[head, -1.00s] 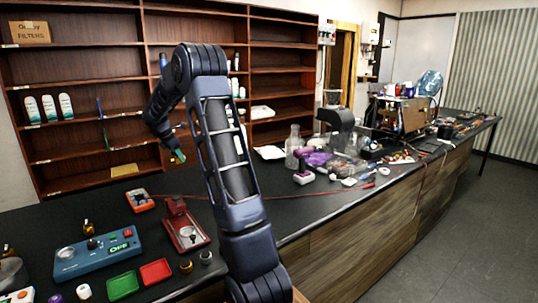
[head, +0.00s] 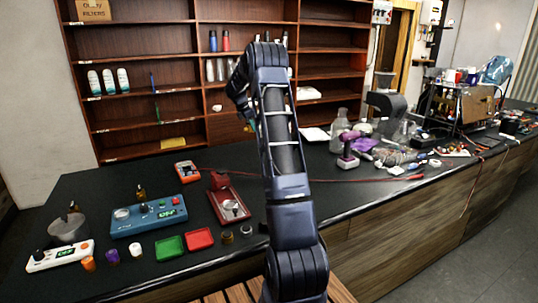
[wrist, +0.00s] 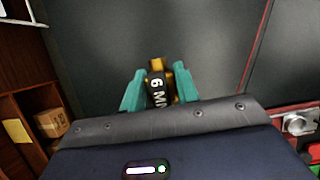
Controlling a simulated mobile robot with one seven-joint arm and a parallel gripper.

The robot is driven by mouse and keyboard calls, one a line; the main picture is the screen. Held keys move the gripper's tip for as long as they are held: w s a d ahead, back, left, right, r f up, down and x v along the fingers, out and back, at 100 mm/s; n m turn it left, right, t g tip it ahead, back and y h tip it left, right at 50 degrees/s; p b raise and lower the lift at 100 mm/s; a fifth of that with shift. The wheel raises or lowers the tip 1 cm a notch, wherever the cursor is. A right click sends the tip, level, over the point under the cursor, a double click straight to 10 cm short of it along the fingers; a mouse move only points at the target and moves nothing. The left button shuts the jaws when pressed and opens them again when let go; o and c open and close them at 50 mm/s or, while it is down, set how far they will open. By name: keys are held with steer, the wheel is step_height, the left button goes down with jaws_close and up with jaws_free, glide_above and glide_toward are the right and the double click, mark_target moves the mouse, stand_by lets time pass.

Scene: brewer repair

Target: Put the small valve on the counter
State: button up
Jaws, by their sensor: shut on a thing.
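My gripper (wrist: 160,88) shows in the wrist view with teal fingers shut on a small valve (wrist: 184,82). The valve is brass-coloured with a black part bearing white lettering that starts with "6 M". It is held over the dark counter (wrist: 100,40); how high above it I cannot tell. In the head view my arm reaches over the counter (head: 110,185), and the gripper is mostly hidden behind my arm near the shelves. The held valve cannot be made out there.
On the counter's left stand a blue device (head: 150,220), a red stand (head: 228,205), a green tray (head: 170,247), a red tray (head: 200,239) and several small pots. A purple tool (head: 348,150) and clutter lie right. The counter's back left is clear.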

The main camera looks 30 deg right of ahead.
mark_target(255, 162)
step_height(255, 162, down, 18)
steer(key=shift+r, duration=0.1)
stand_by(0.5)
steer(key=shift+f, duration=0.25)
steer(key=o, duration=1.1)
steer(key=shift+c, duration=0.2)
steer(key=shift+r, duration=0.1)
